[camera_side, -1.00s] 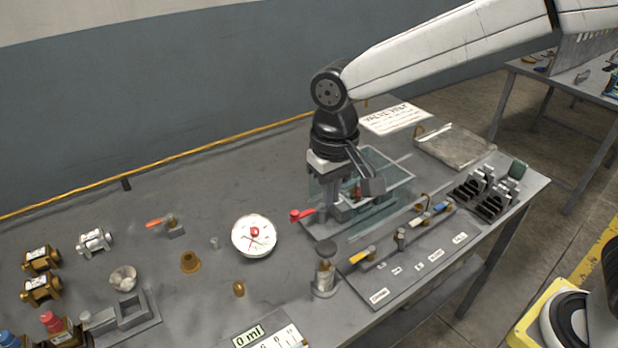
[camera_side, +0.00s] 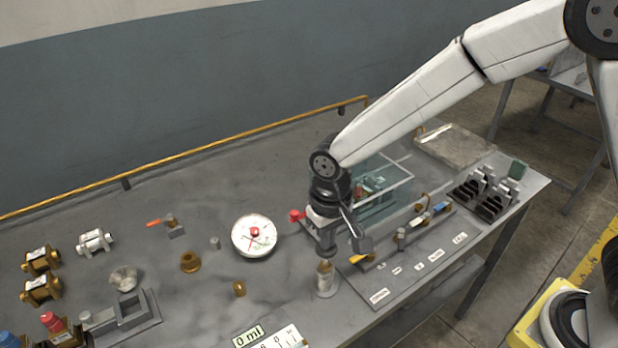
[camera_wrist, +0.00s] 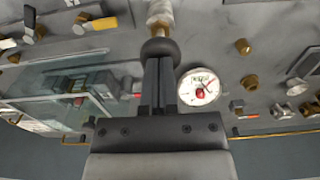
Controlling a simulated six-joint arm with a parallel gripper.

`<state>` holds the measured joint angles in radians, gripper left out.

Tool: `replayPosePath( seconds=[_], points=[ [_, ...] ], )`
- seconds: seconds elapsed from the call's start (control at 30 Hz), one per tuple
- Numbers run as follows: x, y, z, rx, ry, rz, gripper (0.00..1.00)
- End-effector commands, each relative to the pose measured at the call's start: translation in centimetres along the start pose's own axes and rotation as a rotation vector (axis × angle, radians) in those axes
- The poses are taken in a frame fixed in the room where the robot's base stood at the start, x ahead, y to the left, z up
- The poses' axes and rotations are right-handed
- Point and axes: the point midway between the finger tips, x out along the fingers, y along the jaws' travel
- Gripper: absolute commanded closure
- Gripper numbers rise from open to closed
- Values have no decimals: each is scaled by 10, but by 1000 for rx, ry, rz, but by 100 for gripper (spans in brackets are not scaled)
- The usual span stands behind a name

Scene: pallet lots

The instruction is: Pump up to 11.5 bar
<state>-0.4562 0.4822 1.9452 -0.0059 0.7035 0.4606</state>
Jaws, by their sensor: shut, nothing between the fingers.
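The hand pump (camera_side: 325,282), a small upright cylinder with a pale body, stands on the bench near the front edge. My gripper (camera_side: 325,256) is directly above it, pointing down, and hides the pump's top. In the wrist view my gripper's fingers (camera_wrist: 159,82) are together, with the dark round pump knob (camera_wrist: 160,48) at their tips; whether they touch it is hard to tell.
A red-handled valve (camera_side: 298,215) stands close to my gripper's left. A clear tank (camera_side: 385,182) is behind it. A panel with coloured levers (camera_side: 380,290) lies to the right. Brass fittings (camera_side: 190,262) stand to the left. The bench between gauge and wall is clear.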

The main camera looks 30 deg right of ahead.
Motion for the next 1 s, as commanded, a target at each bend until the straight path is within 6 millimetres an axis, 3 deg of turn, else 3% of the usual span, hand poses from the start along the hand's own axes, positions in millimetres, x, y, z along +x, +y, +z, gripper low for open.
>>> replayPosePath(
  seconds=[0.33,0.7,1.0],
  points=[
    [2,0,0,0,-1,0,100],
    [36,0,1,0,0,0,100],
    [39,1,2,0,-2,1,100]
  ],
)
